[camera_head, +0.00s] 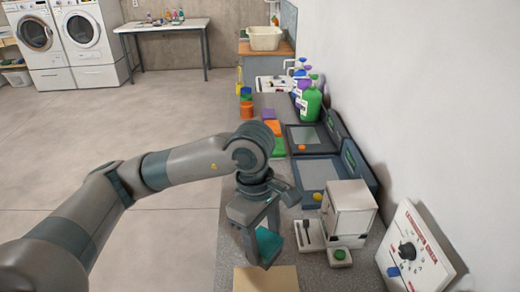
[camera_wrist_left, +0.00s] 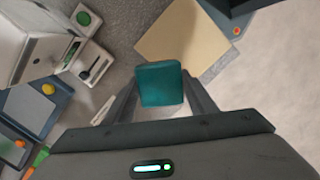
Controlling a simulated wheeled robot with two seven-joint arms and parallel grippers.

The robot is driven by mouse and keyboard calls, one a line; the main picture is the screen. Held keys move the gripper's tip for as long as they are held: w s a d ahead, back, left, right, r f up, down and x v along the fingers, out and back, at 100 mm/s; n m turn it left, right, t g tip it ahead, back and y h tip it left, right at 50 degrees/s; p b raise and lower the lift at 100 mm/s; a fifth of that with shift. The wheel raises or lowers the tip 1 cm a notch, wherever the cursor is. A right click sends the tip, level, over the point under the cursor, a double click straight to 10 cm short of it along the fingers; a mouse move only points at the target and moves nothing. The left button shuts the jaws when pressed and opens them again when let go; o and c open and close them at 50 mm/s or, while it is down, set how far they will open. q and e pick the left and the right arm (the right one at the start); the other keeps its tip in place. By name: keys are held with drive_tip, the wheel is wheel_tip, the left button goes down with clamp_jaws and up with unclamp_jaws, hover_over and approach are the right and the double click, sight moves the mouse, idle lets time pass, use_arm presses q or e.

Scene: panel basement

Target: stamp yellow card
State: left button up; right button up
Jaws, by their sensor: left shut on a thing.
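My left gripper (camera_head: 262,250) is shut on a teal block (camera_head: 268,243), above the front part of the speckled counter. In the left wrist view the teal block (camera_wrist_left: 159,84) sits between the two fingers. I cannot tell for sure whether it is the stamp. A flat, pale yellow-tan sheet (camera_head: 265,280) lies at the near end of the counter. It also shows in the left wrist view (camera_wrist_left: 185,38), just beyond the block, which overlaps its edge in the picture. The gap between block and sheet is unclear. My right gripper is not in view.
A white device (camera_head: 348,210) and a small tray with a green round piece (camera_head: 340,254) stand right of the gripper. Behind are two blue-grey trays, flat coloured pieces and a green bottle (camera_head: 311,103). A white dial panel (camera_head: 415,250) leans on the right wall.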

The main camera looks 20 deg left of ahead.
use_arm(q)
drive_tip(key=m, duration=0.1)
drive_tip(key=a+m, duration=0.1)
drive_tip(key=m, duration=0.2)
drive_tip(key=shift+w+a+f+m, duration=0.1)
drive_tip(key=shift+a+f+m, duration=0.05)
drive_tip(key=shift+f+m, duration=0.25)
drive_tip(key=m, duration=0.1)
drive_tip(key=a+m, duration=0.1)
drive_tip(key=m, duration=0.1)
drive_tip(key=shift+f+m+g+y, duration=0.2)
drive_tip(key=shift+m+g+y, duration=0.1)
drive_tip(key=shift+g, duration=0.1)
drive_tip(key=m, duration=0.2)
drive_tip(key=a+m, duration=0.1)
drive_tip(key=m, duration=0.1)
drive_tip(key=a+f+m, duration=0.1)
drive_tip(key=m, duration=0.2)
drive_tip(key=shift+w+a+y, duration=0.1)
drive_tip(key=shift+w+y, duration=0.05)
drive_tip(key=shift+y, duration=0.25)
drive_tip(key=shift+f, duration=0.1)
